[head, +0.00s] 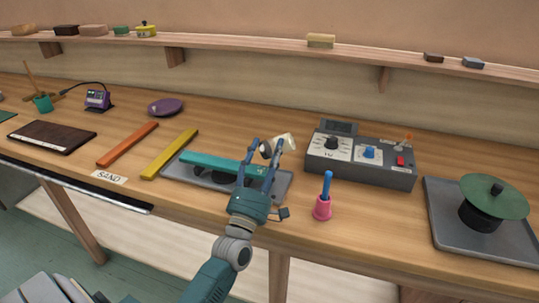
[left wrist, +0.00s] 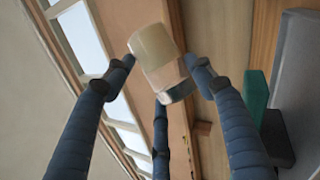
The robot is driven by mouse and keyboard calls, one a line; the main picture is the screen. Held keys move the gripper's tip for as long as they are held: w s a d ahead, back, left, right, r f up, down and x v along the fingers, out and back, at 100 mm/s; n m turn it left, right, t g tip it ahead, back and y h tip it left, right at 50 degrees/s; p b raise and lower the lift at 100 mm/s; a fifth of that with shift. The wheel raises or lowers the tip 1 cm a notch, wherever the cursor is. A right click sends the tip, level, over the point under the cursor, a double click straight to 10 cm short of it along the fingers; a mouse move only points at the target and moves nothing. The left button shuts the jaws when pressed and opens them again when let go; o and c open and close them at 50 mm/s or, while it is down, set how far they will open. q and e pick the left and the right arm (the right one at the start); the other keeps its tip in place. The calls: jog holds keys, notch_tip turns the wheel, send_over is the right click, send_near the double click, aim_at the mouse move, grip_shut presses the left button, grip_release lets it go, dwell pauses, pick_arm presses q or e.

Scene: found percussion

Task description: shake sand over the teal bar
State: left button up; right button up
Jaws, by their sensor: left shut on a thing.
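The teal bar (head: 215,163) lies across the middle of a grey tray (head: 284,187); part of it is hidden behind my gripper. My left gripper (head: 266,152) is over the bar's right end, shut on a small cream shaker (head: 287,142). The shaker is tilted. In the left wrist view the shaker (left wrist: 158,58) has a cream body and a greyish end between the blue fingers. The teal bar (left wrist: 257,98) also shows at the right there. I cannot see any sand falling or lying on the bar. My right gripper is not in view.
A yellow bar (head: 170,154) and an orange bar (head: 128,145) lie left of the tray, by a SAND label (head: 109,177). A pink holder (head: 322,208) with a blue handle and a grey control box (head: 360,158) stand to the right. A pan-like green lid (head: 493,197) sits farther right.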

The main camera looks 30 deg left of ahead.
pick_arm(q)
jog(key=shift+a, duration=0.1)
dwell(0.3)
jog(key=shift+s+a+b, duration=0.2)
jog(key=shift+s+a, duration=0.15)
jog(key=shift+a, duration=0.9)
jog(key=shift+s+a+b, duration=0.25)
jog(key=shift+s+a, duration=0.1)
jog(key=shift+a, duration=0.95)
jog(key=shift+s+a+b, duration=0.2)
jog(key=shift+s+a, duration=0.15)
jog(key=shift+a, duration=0.9)
jog(key=shift+s+a+b, duration=0.2)
jog(key=shift+a+b, duration=0.05)
jog(key=shift+a, duration=0.5)
jog(key=shift+s+a+b, duration=0.15)
jog(key=shift+a+b, duration=0.05)
jog(key=shift+a, duration=0.6)
jog(key=shift+s+a+b, duration=0.2)
jog(key=shift+a+b, duration=0.05)
jog(key=shift+a, duration=0.5)
jog(key=shift+s+a+b, duration=0.2)
jog(key=shift+a+b, duration=0.1)
jog(key=shift+a, duration=0.55)
jog(key=shift+s+a+b, duration=0.2)
jog(key=shift+a+b, duration=0.05)
jog(key=shift+a, duration=0.55)
